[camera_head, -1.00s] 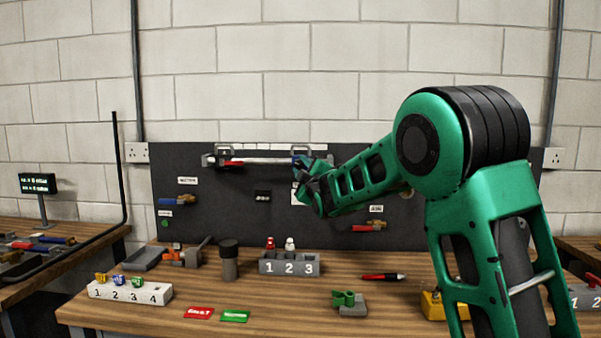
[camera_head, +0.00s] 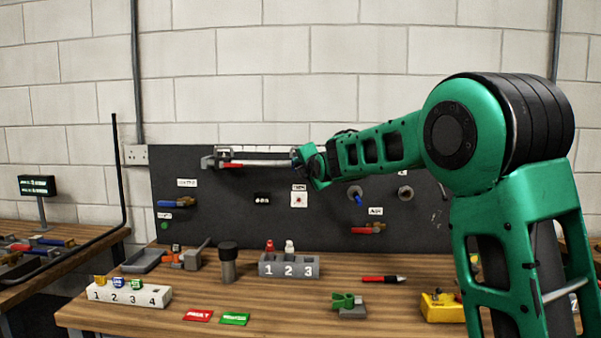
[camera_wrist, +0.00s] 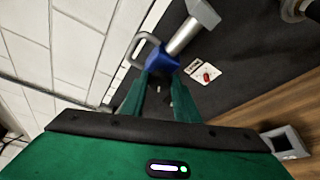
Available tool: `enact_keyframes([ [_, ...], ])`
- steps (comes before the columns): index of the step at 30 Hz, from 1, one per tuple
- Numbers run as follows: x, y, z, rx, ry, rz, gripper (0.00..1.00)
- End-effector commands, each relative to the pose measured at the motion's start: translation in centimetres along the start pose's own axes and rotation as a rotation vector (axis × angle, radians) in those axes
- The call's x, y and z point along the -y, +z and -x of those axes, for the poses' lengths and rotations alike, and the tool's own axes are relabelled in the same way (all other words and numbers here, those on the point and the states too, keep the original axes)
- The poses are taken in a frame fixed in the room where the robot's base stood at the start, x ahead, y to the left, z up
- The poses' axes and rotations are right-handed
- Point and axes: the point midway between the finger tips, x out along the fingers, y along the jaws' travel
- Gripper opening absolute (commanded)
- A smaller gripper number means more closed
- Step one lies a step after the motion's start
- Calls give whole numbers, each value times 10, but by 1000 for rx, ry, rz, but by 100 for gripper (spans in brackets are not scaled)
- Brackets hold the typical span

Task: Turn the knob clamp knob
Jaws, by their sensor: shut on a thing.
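A bar fixture hangs along the top of the dark panel, with a pale bar (camera_head: 265,162) and a red part (camera_head: 233,165) near its left end. Its blue end piece, which I take for the clamp knob (camera_wrist: 161,57), shows in the wrist view beside a grey bar (camera_wrist: 184,37). My gripper (camera_head: 299,160) is at the right end of the bar. In the wrist view my gripper (camera_wrist: 162,76) has its two green fingers closed on the blue piece. The fingers and hand hide part of it.
A white plate with a red button (camera_head: 299,199) sits just below my gripper. Blue-handled (camera_head: 355,195) and red-handled (camera_head: 366,230) valves stick out from the panel. The bench (camera_head: 290,300) below holds a numbered grey block (camera_head: 289,266) and small tools.

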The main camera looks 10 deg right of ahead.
Motion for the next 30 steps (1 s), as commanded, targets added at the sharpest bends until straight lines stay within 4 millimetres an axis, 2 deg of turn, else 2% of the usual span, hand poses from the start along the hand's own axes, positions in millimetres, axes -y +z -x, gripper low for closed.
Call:
enact_keyframes([
  [13, 3, -4, -1, -8, -117, 258, 6],
  [30, 4, -4, -1, -9, -145, 318, 6],
])
